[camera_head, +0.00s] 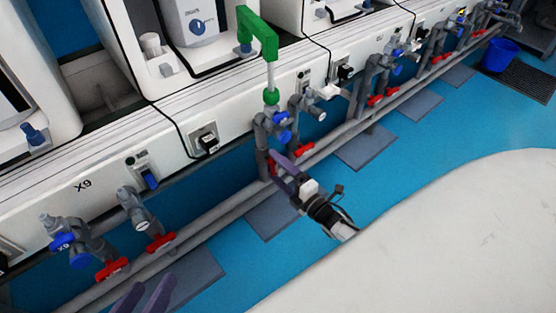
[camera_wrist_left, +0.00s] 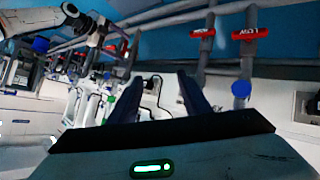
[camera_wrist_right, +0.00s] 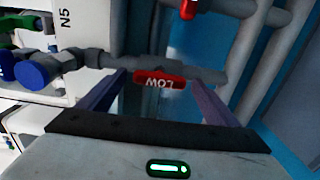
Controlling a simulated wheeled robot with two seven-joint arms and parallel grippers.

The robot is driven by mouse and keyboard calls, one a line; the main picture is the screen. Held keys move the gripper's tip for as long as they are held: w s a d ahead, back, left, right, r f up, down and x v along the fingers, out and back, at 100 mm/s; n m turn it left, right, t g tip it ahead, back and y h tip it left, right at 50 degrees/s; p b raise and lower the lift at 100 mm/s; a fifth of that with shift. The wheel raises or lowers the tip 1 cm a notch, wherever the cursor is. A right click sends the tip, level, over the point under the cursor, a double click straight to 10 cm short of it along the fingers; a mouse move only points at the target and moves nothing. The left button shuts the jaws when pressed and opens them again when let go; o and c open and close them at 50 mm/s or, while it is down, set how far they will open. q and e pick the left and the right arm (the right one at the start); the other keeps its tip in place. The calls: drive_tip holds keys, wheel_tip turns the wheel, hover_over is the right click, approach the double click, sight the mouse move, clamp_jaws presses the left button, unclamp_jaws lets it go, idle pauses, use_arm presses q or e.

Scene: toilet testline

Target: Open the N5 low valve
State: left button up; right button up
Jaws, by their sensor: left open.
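The N5 low valve has a red handle marked LOW (camera_wrist_right: 160,81) in the right wrist view, on a grey pipe below a panel labelled N5 (camera_wrist_right: 65,18). My right gripper (camera_wrist_right: 157,74) is open, with one finger to each side of this handle; I cannot tell if they touch it. In the head view my right gripper (camera_head: 279,160) is at the red handle (camera_head: 271,165) below the green-topped tap (camera_head: 258,32), partly covering it. My left gripper (camera_head: 154,282) is open and empty at the bottom edge, below the X9 station; its fingers also show in the left wrist view (camera_wrist_left: 158,80).
A second red handle (camera_head: 305,149) is close to the right of my right gripper. X9 red handles (camera_head: 160,242) are at the left. Grey pipes (camera_head: 215,213) run along the line. A large pale surface (camera_head: 450,240) fills the lower right. Blue floor is open beyond.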

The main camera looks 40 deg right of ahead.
drive_tip(key=shift+s, duration=0.1)
drive_tip(key=s+p, duration=0.1)
drive_tip(key=s, duration=0.2)
drive_tip(key=shift+s+d+r+p, duration=0.15)
drive_tip(key=shift+s+p, duration=0.2)
use_arm(q)
drive_tip(key=f, duration=0.1)
drive_tip(key=a+f+g+y+p, duration=0.1)
drive_tip(key=shift+s+a+f, duration=0.15)
drive_tip(key=shift+a+f, duration=0.15)
drive_tip(key=shift+f, duration=0.05)
use_arm(e)
approach(276, 168)
drive_tip(key=shift+s+d, duration=0.1)
drive_tip(key=shift+s, duration=0.55)
use_arm(q)
drive_tip(key=shift+r, duration=0.1)
